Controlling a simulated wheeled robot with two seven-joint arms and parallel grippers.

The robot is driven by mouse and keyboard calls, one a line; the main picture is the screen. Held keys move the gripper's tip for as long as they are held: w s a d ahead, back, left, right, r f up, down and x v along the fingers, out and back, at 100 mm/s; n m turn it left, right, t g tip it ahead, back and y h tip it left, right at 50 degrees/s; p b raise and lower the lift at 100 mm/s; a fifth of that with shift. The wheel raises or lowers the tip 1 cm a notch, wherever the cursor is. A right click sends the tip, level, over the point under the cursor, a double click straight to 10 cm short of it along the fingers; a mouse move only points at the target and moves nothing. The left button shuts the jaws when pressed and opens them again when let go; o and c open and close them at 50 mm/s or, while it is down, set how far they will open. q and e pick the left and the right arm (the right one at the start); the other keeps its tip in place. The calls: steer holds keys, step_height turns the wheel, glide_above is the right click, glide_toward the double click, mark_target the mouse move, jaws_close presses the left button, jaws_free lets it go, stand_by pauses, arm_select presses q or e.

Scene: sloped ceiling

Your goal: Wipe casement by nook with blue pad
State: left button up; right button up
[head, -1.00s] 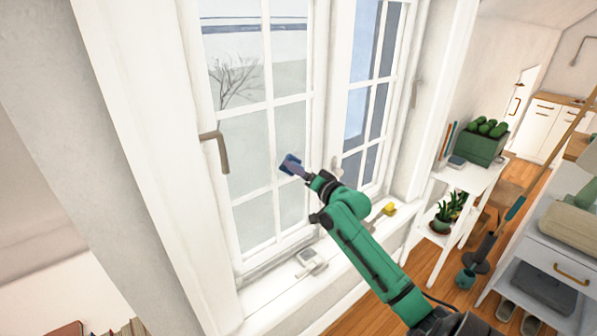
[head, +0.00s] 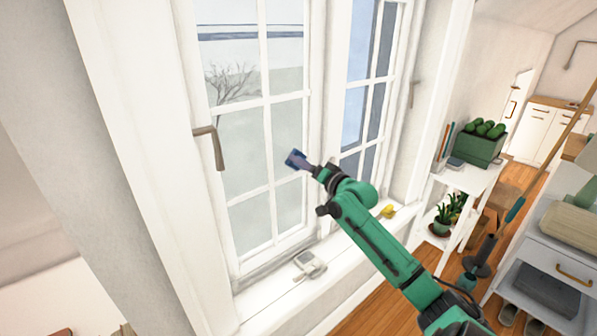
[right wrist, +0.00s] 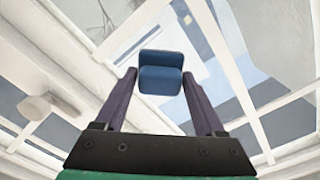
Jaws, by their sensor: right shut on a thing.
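The blue pad (head: 295,158) is held in my right gripper (head: 307,166), in front of the right-hand panes of the left white-framed casement (head: 269,150). Whether it touches the glass I cannot tell. In the right wrist view the blue pad (right wrist: 161,72) sits between the two dark fingers of my right gripper (right wrist: 161,88), shut on it, with window bars and glass behind. A second casement (head: 341,130) stands to the right. My left gripper is not in view.
A grey handle (head: 213,147) sticks out at the left casement's left edge. The sill (head: 285,291) carries a small pale device (head: 309,265) and a yellow object (head: 386,211). A white shelf (head: 467,179) with plants and a green box (head: 478,149) stands right.

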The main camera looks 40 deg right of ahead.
steer(key=d+b, duration=0.2)
steer(key=b, duration=0.1)
steer(key=shift+d+f, duration=0.2)
steer(key=shift+d+r+b, duration=0.25)
steer(key=shift+d+b, duration=0.05)
steer(key=shift+b, duration=0.2)
steer(key=shift+w+r+p, duration=0.2)
steer(key=shift+r+p, duration=0.05)
steer(key=shift+p, duration=0.1)
steer(key=a+p, duration=0.2)
steer(key=p, duration=0.3)
steer(key=shift+a, duration=0.25)
steer(key=shift+a+f, duration=0.15)
steer(key=shift+a, duration=0.25)
steer(key=a+p, duration=0.1)
steer(key=p, duration=0.1)
steer(key=a+p, duration=0.1)
steer(key=p, duration=0.1)
steer(key=shift+w+a+r, duration=0.2)
steer(key=shift+a, duration=0.4)
steer(key=shift+f, duration=0.4)
steer(key=shift+s+a+p, duration=0.1)
steer(key=shift+s+p, duration=0.25)
steer(key=shift+p, duration=0.15)
steer(key=p, duration=0.2)
glide_toward(288, 165)
steer(key=shift+w, duration=1.15)
